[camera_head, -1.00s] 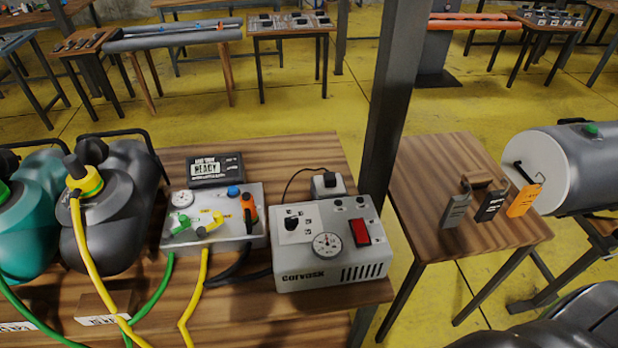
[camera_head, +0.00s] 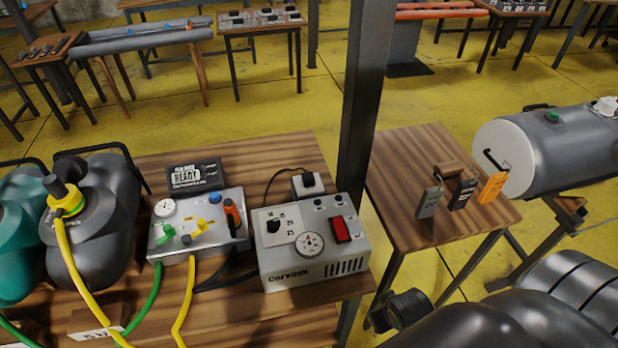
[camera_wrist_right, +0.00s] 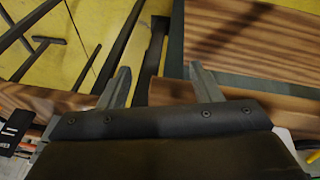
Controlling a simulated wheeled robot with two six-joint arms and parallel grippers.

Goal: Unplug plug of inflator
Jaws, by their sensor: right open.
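The inflator is a light grey box (camera_head: 290,268) with a dial, a black knob and a red switch, at the front right of the wooden bench in the head view. Behind it stands a white socket block (camera_head: 298,190). A black plug (camera_head: 308,180) sits in the block, with a black cable looping left and down behind the inflator. My right gripper (camera_wrist_right: 158,85) is open and empty in the right wrist view, above table edges and floor. The plug cannot be made out in that view. My left gripper is not in view.
A dark post (camera_head: 362,110) rises just right of the socket block. A valve box (camera_head: 195,228) with hoses stands left of the inflator. A side table (camera_head: 400,175) with padlocks and tags (camera_head: 428,203) stands to the right. My dark arm links fill the lower right.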

